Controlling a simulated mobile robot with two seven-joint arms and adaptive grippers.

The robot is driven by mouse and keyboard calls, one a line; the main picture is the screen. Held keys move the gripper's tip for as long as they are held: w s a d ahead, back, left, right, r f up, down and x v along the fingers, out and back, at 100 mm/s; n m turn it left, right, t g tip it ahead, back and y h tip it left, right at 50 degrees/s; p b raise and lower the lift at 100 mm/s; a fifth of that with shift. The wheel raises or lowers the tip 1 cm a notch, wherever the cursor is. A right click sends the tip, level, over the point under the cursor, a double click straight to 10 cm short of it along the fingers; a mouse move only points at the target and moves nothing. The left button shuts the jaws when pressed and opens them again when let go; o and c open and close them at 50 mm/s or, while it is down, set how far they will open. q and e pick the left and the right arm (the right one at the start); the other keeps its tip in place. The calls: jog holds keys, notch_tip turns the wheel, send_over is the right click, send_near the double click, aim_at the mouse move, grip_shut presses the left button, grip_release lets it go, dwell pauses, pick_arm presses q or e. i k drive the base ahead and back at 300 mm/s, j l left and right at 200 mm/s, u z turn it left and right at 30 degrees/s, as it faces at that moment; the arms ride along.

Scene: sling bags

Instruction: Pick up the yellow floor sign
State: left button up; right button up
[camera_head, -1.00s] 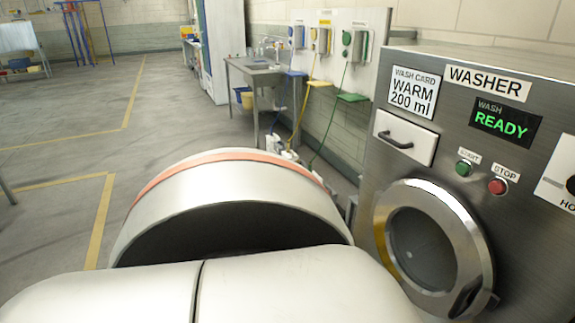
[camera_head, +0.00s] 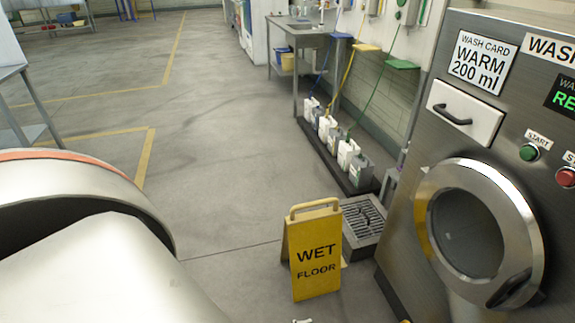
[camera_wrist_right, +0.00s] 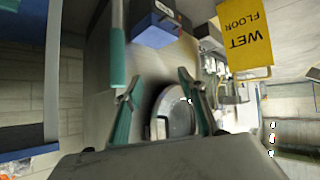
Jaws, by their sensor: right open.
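The yellow floor sign (camera_head: 315,256) stands upright on the grey floor in the head view, reading WET FLOOR, with a handle at its top. It is left of the washer and in front of the floor drain. In the right wrist view the sign (camera_wrist_right: 245,38) appears upside down at the upper right, outside the fingers. My right gripper (camera_wrist_right: 156,80) is open, with its two teal-padded fingers apart and no sign between them. The sign is apart from the fingers. My left gripper does not show in either view.
The steel washer (camera_head: 397,215) stands close on the sign's right. A floor drain (camera_head: 362,222) lies behind it, with white jugs (camera_head: 347,153) along the wall. A sink table (camera_head: 300,28) is at the back. Floor left of the sign is clear.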

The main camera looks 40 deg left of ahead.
aim_at(311, 242)
jog(key=u, duration=1.1)
jog(key=i+j+z, duration=0.1)
jog(key=z, duration=0.25)
jog(key=i+j+z, duration=0.15)
jog(key=z, duration=0.2)
jog(key=j+z, duration=0.15)
jog(key=z, duration=0.2)
jog(key=i+j+z, duration=0.15)
jog(key=j, duration=0.15)
jog(key=i+j+z, duration=0.1)
jog(key=j, duration=0.25)
jog(key=i+j+z, duration=0.15)
jog(key=j, duration=0.15)
